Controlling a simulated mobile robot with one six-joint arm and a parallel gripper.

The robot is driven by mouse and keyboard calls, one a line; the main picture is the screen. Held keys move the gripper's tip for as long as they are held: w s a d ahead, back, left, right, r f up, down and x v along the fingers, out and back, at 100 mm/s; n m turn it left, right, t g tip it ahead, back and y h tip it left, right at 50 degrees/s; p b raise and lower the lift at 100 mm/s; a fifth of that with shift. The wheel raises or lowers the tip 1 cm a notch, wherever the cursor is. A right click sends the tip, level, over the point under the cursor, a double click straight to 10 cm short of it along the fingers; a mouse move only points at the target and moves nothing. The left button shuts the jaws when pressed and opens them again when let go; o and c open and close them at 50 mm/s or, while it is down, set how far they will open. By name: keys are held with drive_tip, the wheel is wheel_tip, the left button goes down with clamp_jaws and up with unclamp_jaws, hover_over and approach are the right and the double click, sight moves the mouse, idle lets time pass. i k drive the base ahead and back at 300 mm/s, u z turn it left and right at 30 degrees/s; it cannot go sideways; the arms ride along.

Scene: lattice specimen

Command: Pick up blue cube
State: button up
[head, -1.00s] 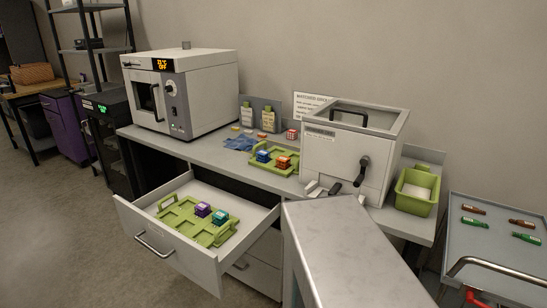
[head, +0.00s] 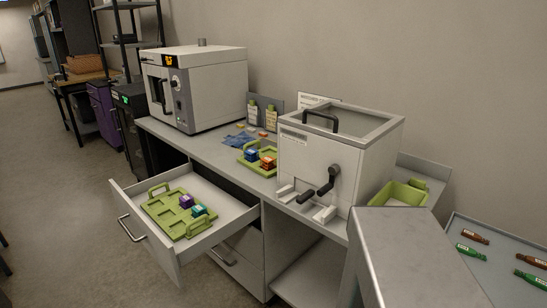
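The blue cube (head: 251,155) sits in a green tray (head: 245,163) on the grey counter, beside an orange-red cube (head: 268,162). In the open drawer, another green tray (head: 160,212) holds a purple cube (head: 186,201) and a teal cube (head: 199,211). My gripper is not in view.
A white oven (head: 195,88) stands left on the counter (head: 200,148). A white box with a crank handle (head: 335,155) stands right of the counter tray. The open drawer (head: 150,245) juts into the floor space. A trolley with bottles (head: 500,262) is at right.

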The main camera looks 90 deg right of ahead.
sight(251, 156)
drive_tip(key=u, duration=0.45)
drive_tip(key=k, duration=0.25)
drive_tip(key=z, duration=1.7)
drive_tip(key=i, duration=1)
drive_tip(key=z, duration=0.15)
drive_tip(key=k, duration=0.5)
